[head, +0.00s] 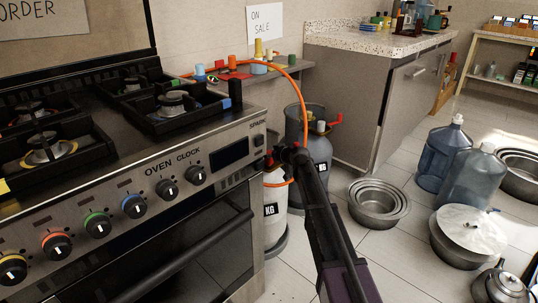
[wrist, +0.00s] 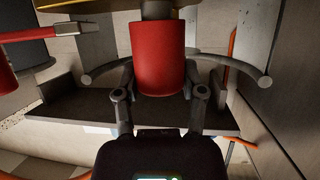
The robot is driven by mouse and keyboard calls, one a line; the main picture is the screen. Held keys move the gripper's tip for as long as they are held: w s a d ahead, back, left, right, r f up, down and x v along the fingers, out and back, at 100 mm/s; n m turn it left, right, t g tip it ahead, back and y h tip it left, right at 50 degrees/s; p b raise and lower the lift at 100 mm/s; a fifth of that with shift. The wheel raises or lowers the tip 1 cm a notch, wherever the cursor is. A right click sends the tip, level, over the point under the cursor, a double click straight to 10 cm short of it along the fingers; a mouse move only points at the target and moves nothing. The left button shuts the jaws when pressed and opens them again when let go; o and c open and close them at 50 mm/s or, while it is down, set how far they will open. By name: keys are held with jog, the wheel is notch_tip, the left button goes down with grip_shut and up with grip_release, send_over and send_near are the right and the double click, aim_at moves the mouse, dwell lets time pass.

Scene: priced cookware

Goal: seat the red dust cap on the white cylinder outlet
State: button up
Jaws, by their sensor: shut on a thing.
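My gripper (wrist: 160,82) is shut on the red dust cap (wrist: 160,50), with one finger on each side of it in the wrist view. The far end of the cap meets or overlaps a dark round stub (wrist: 157,9); I cannot tell whether it is seated on it. In the head view my gripper (head: 281,155) is at the top of the white cylinder (head: 273,198), beside the oven's right edge. The white cylinder's outlet is hidden there by my gripper and arm.
The oven (head: 190,220) stands close on the left. A grey cylinder (head: 318,150) with an orange hose (head: 305,95) stands just behind my gripper. Steel pots (head: 378,203) and blue water bottles (head: 443,155) are on the floor at right.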

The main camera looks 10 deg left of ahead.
jog(key=shift+f+b, duration=0.65)
dwell(0.6)
jog(key=o, duration=1)
jog(key=shift+o, duration=0.6)
jog(key=shift+r, duration=0.2)
notch_tip(320, 180, up, 8)
jog(key=p, duration=0.8)
